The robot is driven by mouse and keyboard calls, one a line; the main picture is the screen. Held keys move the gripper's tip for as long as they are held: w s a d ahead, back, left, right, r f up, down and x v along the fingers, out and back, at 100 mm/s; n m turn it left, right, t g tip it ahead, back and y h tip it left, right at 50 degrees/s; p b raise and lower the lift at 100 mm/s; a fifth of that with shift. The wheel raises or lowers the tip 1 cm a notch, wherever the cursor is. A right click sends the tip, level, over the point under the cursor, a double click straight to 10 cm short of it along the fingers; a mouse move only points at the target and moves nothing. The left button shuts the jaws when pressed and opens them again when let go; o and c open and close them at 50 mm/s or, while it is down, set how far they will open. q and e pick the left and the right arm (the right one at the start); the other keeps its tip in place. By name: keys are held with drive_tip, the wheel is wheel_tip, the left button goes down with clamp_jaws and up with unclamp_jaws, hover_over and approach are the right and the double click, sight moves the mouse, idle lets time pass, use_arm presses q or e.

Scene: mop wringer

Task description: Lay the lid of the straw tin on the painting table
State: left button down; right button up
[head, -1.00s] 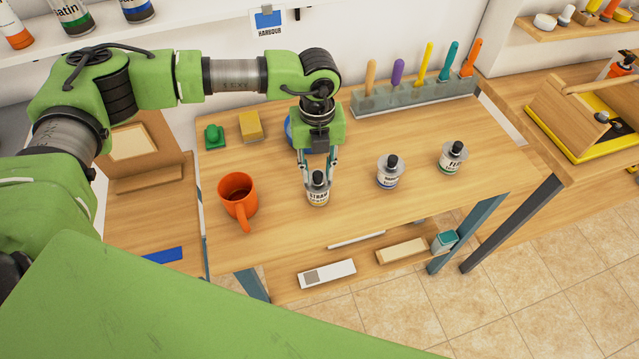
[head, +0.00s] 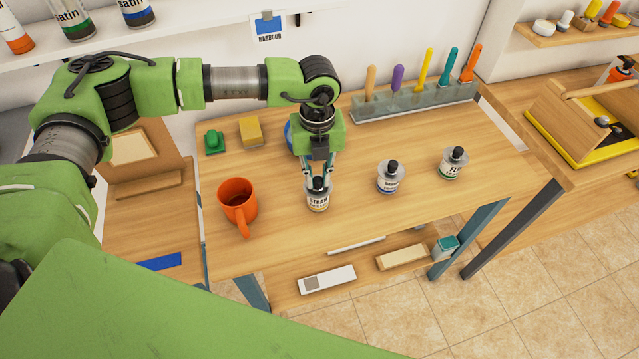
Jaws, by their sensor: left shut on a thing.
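My left gripper (head: 319,178) comes down from above and is shut on the lid of the straw tin. The lid appears still on the tin; I cannot tell whether there is a gap. My right gripper does not show.
An orange mug (head: 238,199) stands left of the straw tin. Two more lidded tins, one blue-labelled (head: 389,180) and one green-labelled (head: 452,165), stand to the right. A rack of colored handles (head: 415,102) lines the back. Bare table lies between the tins.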

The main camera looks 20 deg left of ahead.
sight(318, 180)
use_arm(q)
drive_tip(key=shift+r, duration=0.1)
drive_tip(key=shift+r+p, duration=1.2)
drive_tip(key=shift+r, duration=1.25)
drive_tip(key=c, duration=2.5)
unclamp_jaws()
clamp_jaws()
drive_tip(key=shift+s+f, duration=0.1)
